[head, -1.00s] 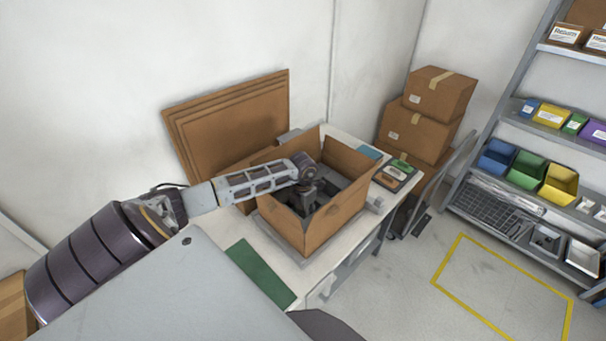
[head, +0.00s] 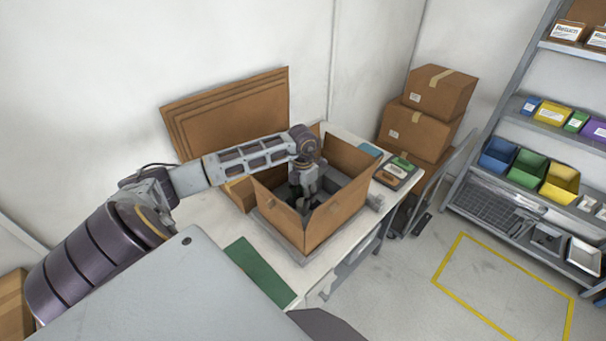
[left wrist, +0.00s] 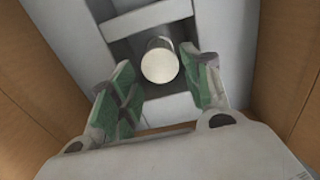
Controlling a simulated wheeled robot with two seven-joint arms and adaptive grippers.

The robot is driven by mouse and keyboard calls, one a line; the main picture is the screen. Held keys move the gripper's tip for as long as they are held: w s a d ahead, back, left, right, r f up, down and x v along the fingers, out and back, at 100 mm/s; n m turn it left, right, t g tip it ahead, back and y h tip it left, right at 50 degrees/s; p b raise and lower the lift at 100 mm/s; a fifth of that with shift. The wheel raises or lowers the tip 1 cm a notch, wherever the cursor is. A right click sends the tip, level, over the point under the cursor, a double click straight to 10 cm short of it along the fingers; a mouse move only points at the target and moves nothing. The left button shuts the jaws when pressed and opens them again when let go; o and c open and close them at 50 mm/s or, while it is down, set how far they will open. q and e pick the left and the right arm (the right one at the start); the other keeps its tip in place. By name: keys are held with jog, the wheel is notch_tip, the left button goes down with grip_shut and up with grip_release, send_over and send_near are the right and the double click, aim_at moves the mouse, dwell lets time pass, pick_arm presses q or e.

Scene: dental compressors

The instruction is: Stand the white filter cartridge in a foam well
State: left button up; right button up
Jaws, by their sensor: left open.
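The white filter cartridge (left wrist: 160,64) shows in the left wrist view as a pale round end with a short body behind it. It stands in a well of the grey foam (left wrist: 120,12), its end facing the camera. My left gripper (left wrist: 158,78) is open, with its green-padded fingers on either side of the cartridge and gaps to both. In the head view my left gripper (head: 303,203) points down inside the open cardboard box (head: 325,225), where the cartridge is hidden. The right gripper is not in view.
The box stands on a white worktable (head: 205,215) with a green mat (head: 260,270) in front. Flat cardboard sheets (head: 225,115) lean on the wall behind. A tray of small items (head: 397,172) lies right of the box. Shelving (head: 510,150) stands far right.

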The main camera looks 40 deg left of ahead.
pick_arm(q)
jog(key=shift+r, duration=1.95)
